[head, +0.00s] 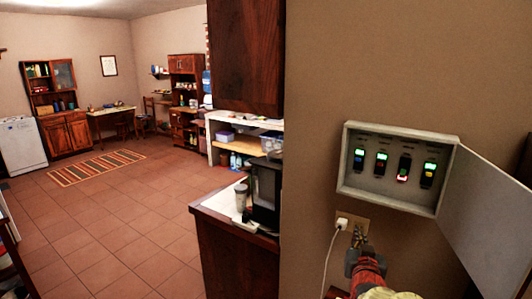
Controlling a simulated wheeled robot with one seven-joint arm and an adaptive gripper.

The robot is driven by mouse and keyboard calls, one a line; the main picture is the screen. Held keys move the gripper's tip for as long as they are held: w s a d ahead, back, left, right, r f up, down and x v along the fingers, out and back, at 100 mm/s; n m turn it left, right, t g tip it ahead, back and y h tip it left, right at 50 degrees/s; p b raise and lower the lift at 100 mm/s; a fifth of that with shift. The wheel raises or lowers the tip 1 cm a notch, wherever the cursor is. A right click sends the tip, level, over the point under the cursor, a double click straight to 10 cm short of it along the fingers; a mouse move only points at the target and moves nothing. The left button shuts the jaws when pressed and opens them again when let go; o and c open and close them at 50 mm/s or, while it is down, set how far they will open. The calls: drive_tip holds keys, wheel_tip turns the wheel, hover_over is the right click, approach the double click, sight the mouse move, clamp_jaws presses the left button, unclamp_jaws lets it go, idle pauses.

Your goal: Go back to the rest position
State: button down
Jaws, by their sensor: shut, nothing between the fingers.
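My gripper (360,236) shows at the lower right, at the end of my red arm. It is small in the picture, shut and empty. It points towards the wall, below the open electrical box (347,187) and close in the picture to the wall outlet (343,222). I cannot tell how far it is from the wall. The box holds several switches with small lights; most show green, and one (404,168) shows red at its lower end.
The box's door (487,215) stands open to the right, above my arm. A white cable (328,262) hangs from the outlet. A counter (225,203) with a dark appliance (265,195) stands left of the wall. The tiled floor (110,235) is open around a striped rug (97,167).

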drive_tip(key=s+a+f+n+g+y, duration=0.1)
drive_tip(key=s+a+f+g+y, duration=0.1)
drive_tip(key=s+a+f+g, duration=0.35)
drive_tip(key=s+a+f+n+g+y, duration=0.1)
drive_tip(key=s+a+f+g+y, duration=0.15)
drive_tip(key=s, duration=0.65)
drive_tip(key=s+n+g, duration=0.1)
drive_tip(key=s+g, duration=0.2)
drive_tip(key=s, duration=1.4)
drive_tip(key=s+r+t, duration=0.1)
drive_tip(key=s+r, duration=0.2)
drive_tip(key=r, duration=0.2)
drive_tip(key=shift+s+a+n, duration=0.2)
drive_tip(key=shift+a+n, duration=0.1)
drive_tip(key=shift+a, duration=0.05)
drive_tip(key=shift+d, duration=0.1)
